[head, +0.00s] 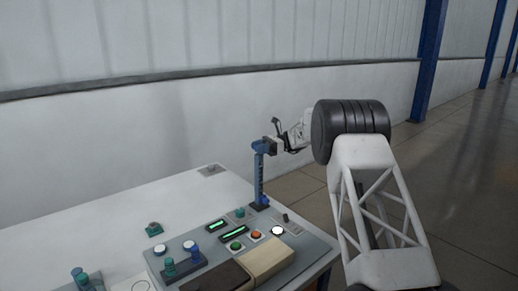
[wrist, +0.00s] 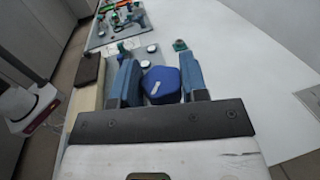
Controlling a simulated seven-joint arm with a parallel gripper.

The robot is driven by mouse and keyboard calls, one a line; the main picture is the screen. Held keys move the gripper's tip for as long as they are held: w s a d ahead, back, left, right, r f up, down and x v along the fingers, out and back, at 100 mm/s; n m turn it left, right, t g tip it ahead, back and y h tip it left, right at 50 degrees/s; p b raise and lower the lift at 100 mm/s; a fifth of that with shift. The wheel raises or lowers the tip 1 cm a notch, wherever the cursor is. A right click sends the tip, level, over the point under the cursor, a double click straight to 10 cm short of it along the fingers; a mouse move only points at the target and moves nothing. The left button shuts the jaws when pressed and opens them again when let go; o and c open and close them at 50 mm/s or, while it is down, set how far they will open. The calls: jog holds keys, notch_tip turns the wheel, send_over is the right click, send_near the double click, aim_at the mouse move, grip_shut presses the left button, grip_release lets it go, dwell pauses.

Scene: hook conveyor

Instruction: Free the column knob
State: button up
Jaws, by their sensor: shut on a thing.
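The blue column (head: 259,178) stands upright at the right back part of the control console, on a darker blue foot. The column knob (wrist: 161,86) is blue and faceted, with a white mark on its face, in the middle of the wrist view. My gripper (wrist: 158,65) has one blue finger on each side of the knob and is shut on it. In the head view my gripper (head: 267,146) reaches in from the right at the column's top. There the knob is too small and too covered to make out.
The grey console (head: 305,249) carries several coloured buttons, green displays (head: 233,235) and a beige block (head: 268,260). Teal knobs stand at its left. The white table top (head: 100,232) is mostly clear at the back left. A wall (head: 180,125) runs behind.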

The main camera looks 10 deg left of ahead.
dwell(0.3)
jog(key=o, duration=0.9)
jog(key=shift+r, duration=0.1)
jog(key=shift+s+r, duration=0.1)
jog(key=shift+r, duration=1.6)
jog(key=s+d+r, duration=0.1)
jog(key=s+d, duration=0.3)
jog(key=s, duration=1.1)
jog(key=shift+d+r, duration=0.2)
